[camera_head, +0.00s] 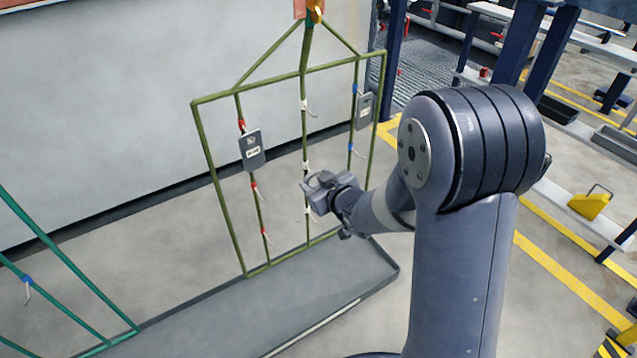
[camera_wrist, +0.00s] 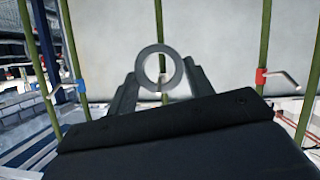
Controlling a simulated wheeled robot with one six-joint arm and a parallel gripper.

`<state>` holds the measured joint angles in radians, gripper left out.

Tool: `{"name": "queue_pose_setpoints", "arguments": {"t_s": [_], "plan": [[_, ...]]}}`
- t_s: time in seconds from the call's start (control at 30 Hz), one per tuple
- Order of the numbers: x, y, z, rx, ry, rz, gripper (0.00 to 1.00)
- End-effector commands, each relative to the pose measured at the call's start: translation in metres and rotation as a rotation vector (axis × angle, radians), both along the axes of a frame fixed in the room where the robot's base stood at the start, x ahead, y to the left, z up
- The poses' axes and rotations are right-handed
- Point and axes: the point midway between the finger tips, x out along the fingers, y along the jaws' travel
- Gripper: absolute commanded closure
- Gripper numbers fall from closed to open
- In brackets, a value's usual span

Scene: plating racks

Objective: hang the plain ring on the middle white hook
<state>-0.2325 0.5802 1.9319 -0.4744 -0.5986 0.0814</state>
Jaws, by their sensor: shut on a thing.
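A plain grey ring (camera_wrist: 141,70) is held upright between the fingertips of my gripper (camera_wrist: 161,88) in the wrist view. The gripper (camera_head: 311,188) is shut on it, in front of the centre bar of the green rack (camera_head: 198,135) in the head view. That bar carries white hooks; the middle white hook (camera_head: 306,167) is just above the gripper and partly hidden by it. In the wrist view the centre bar (camera_wrist: 156,22) runs behind the ring. The ring is too small to make out in the head view. I cannot tell whether ring and hook touch.
Grey tagged plates hang on the left bar (camera_head: 251,150) and right bar (camera_head: 364,110). Red hooks (camera_head: 254,188) are on the left bar, blue hooks (camera_head: 350,149) on the right. A grey tray (camera_head: 215,310) lies below. Another green rack (camera_head: 60,255) stands at the left.

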Motion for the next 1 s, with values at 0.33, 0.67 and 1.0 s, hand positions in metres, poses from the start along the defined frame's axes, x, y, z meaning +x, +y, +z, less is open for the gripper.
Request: {"name": "queue_pose_setpoints", "arguments": {"t_s": [0.33,0.67,1.0], "plan": [[-0.0015,-0.0007,-0.0037,-0.004,0.009,-0.001,0.78],[-0.0010,-0.0005,-0.0024,-0.003,0.007,-0.001,0.25],[-0.0069,-0.0043,0.0025,-0.002,0.005,-0.002,0.25]]}}
